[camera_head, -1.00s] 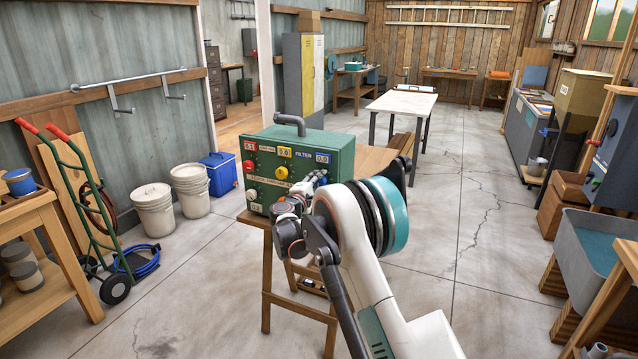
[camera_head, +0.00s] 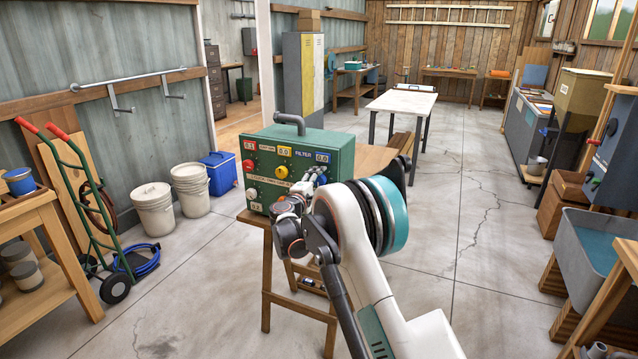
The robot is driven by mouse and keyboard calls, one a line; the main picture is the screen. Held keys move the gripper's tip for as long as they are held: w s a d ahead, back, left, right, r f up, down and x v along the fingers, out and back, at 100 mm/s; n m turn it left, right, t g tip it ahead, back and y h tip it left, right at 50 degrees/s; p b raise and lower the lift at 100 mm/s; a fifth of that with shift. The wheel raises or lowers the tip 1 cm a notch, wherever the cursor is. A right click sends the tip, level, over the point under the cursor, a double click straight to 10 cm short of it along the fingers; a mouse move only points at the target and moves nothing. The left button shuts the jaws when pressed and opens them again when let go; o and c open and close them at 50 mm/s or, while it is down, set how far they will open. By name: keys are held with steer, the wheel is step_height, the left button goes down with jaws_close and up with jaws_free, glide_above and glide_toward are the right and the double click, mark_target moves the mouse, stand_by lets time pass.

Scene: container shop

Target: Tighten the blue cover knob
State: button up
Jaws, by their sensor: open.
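A green control box (camera_head: 262,147) with a grey top handle stands on a wooden table. Its front carries a red knob (camera_head: 248,166), a yellow knob (camera_head: 282,172), a white knob (camera_head: 252,194) and numbered labels. A blue label (camera_head: 322,157) sits at the upper right of the front, beside the word FILTER. The blue cover knob itself is not clearly visible; my gripper and wrist cover the area below that label. My gripper (camera_head: 316,175) is open at the right part of the panel, close to it. Whether it touches anything cannot be told.
The wooden table (camera_head: 372,160) under the box has free room to the right. White buckets (camera_head: 155,208), a blue cooler (camera_head: 219,172) and a green hand truck (camera_head: 85,200) stand at left. A grey sink (camera_head: 590,250) is at right. The middle floor is clear.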

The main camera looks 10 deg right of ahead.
steer(key=shift+s, duration=0.1)
steer(key=v, duration=1.2)
steer(key=s+d+r+m+g+y, duration=0.25)
steer(key=s+d+r, duration=0.25)
steer(key=s, duration=0.5)
steer(key=s+d+r+m+g+y, duration=0.1)
steer(key=s+d+r+m+g, duration=0.35)
steer(key=s, duration=0.45)
steer(key=s+a+f+m+y, duration=0.1)
steer(key=s+f+m+y, duration=0.1)
steer(key=s, duration=1.4)
steer(key=s+a+f+m+y, duration=0.1)
steer(key=s+f+m+y, duration=0.2)
steer(key=s, duration=1.2)
steer(key=shift+s+a+m+y, duration=0.35)
steer(key=shift+s+m+y, duration=0.05)
steer(key=shift+y, duration=0.65)
